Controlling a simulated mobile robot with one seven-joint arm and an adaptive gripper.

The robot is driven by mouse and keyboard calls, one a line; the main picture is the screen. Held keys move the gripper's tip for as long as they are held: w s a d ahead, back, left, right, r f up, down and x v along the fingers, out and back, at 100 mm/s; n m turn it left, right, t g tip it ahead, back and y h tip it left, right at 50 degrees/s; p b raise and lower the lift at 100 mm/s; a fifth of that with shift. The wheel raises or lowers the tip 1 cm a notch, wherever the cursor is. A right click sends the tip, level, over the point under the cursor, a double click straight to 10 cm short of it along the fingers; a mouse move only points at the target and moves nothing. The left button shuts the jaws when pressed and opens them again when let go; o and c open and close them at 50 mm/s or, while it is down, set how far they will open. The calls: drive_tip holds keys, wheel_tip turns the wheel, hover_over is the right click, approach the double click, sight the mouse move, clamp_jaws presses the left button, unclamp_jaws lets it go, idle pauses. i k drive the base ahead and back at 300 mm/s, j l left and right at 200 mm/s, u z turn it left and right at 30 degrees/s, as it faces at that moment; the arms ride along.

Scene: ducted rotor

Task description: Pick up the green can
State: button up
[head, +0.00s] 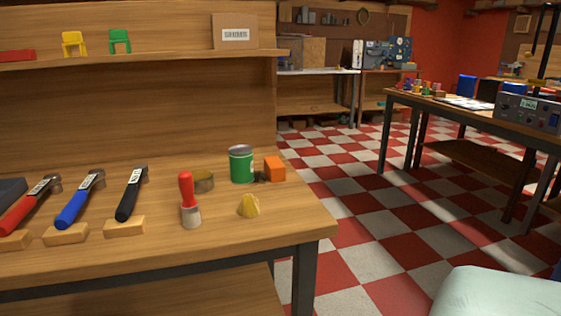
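The green can (241,166) stands upright on the wooden workbench (160,255), near its right end. It has a grey top and a pale band near the upper rim. An orange block (274,169) is close on its right, with a small dark object between them at the base. My gripper is not in view.
A red-handled tool (188,200) and a yellow lump (249,205) are in front of the can. Several hammers, one blue-handled (80,199), lie on the left. A shelf (150,55) runs above the bench. Checkered floor (370,215) is open on the right.

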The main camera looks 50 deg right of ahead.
sight(241, 159)
drive_tip(key=z, duration=1.2)
